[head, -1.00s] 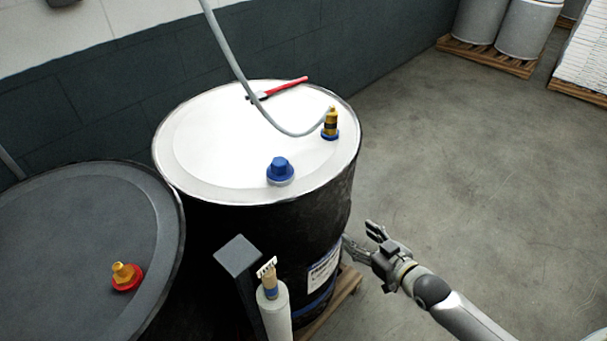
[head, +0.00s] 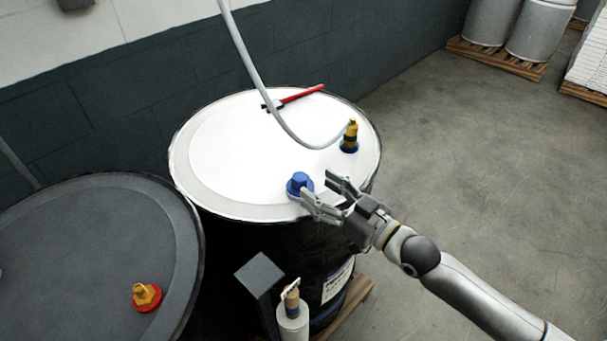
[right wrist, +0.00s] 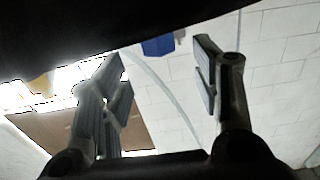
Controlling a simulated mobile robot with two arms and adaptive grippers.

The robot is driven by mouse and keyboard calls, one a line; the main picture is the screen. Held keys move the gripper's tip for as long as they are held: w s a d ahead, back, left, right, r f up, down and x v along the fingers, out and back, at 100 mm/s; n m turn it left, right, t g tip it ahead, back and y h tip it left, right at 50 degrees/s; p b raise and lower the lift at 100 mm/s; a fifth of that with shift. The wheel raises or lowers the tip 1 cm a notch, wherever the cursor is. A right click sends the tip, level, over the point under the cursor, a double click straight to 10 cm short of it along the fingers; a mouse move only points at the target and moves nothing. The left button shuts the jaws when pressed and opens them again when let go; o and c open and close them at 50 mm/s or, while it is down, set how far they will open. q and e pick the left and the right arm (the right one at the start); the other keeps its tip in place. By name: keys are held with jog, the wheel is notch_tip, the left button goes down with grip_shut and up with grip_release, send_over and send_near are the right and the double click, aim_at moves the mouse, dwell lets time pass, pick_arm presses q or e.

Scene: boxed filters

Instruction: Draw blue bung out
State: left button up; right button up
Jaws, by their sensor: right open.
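The blue bung (head: 299,182) sits upright near the front edge of the white top of the black drum (head: 245,200). My right gripper (head: 322,196) is open beside it, just to its right, with its fingers pointing toward it. Whether a finger touches the bung I cannot tell. In the right wrist view the blue bung (right wrist: 158,46) shows beyond the open fingers (right wrist: 160,85), partly cut off by a dark shape above. My left gripper is not in view.
A grey hose (head: 265,85) runs to a brass fitting (head: 350,137) on the same drum top. A red-handled tool (head: 300,95) lies at the back. A grey drum (head: 80,240) with a red-and-brass bung (head: 146,296) stands left. A post (head: 260,275) stands in front.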

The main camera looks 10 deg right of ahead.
aim_at(307, 181)
jog(key=p+x, duration=0.1)
jog(key=x, duration=0.4)
jog(key=shift+w+a, duration=0.5)
jog(key=shift+w, duration=0.1)
jog(key=c, duration=1.1)
jog(key=shift+r+p, duration=0.85)
jog(key=shift+p, duration=0.05)
jog(key=shift+r+p, duration=0.35)
jog(key=shift+r+p, duration=1.05)
jog(key=shift+r, duration=0.05)
